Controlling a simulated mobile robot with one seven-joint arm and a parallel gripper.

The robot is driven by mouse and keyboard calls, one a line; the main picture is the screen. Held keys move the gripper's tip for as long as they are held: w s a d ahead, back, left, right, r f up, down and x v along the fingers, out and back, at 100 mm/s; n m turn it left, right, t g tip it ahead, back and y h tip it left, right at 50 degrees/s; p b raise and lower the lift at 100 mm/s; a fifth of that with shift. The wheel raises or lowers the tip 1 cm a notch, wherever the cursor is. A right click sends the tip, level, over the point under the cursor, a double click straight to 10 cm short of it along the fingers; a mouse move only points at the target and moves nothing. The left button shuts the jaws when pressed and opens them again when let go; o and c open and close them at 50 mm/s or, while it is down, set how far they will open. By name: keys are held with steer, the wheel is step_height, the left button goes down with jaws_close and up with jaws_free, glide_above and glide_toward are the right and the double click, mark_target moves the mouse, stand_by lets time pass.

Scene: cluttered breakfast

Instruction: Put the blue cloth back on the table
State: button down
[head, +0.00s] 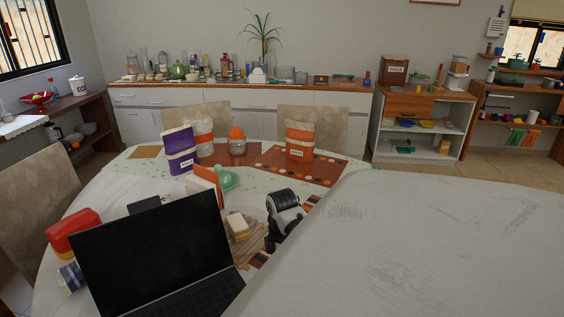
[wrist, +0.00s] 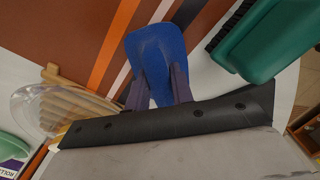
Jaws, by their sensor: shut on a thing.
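The blue cloth (wrist: 155,50) is a small, bright blue, flat piece in the middle of the wrist view. My gripper (wrist: 158,82) has its two dark fingers closed on the cloth's near part, with the rest extending past the fingertips. The cloth is over a brown surface with orange and white stripes; I cannot tell whether it touches it. The table (head: 100,195) is pale and crowded in the head view. I cannot make out the cloth or my fingertips in the head view.
A green brush-like object (wrist: 265,40) lies close right of the cloth. A slatted wooden piece (wrist: 75,97) and a clear round object (wrist: 40,108) are at left. On the table stand a black laptop (head: 150,255), purple bag (head: 180,150), orange-and-white bag (head: 299,141) and red-yellow container (head: 75,232).

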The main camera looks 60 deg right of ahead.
steer(key=c, duration=1.2)
jaws_free()
steer(key=shift+f, duration=0.1)
step_height(320, 180, up, 12)
steer(key=b, duration=0.2)
